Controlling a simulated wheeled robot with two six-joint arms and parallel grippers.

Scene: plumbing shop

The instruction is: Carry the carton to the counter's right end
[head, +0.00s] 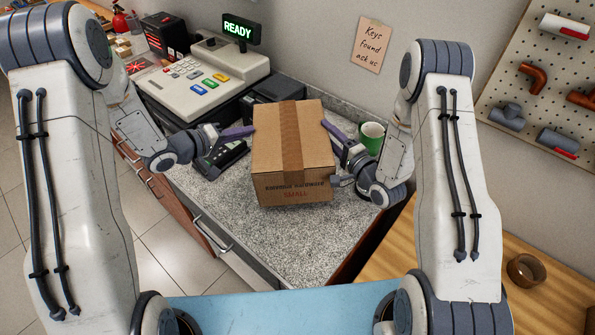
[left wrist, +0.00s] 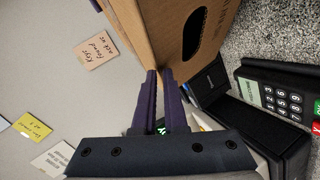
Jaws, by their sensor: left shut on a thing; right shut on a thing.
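The brown cardboard carton (head: 285,165), with a tape strip on top and print on its near face, is upright over the middle of the grey speckled counter (head: 240,240). I cannot tell if its base touches the counter. My left gripper (head: 250,130) is shut on the carton's left side. In the left wrist view its purple fingers (left wrist: 163,85) meet the carton wall (left wrist: 165,25), near a dark hand hole. My right gripper (head: 328,127) is shut on the carton's right side; the carton partly hides its fingertips.
A green mug (head: 371,137) stands close to the right of the carton. A card terminal (head: 222,157) and a cash register (head: 200,85) are to the left. The counter in front of the carton is bare.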

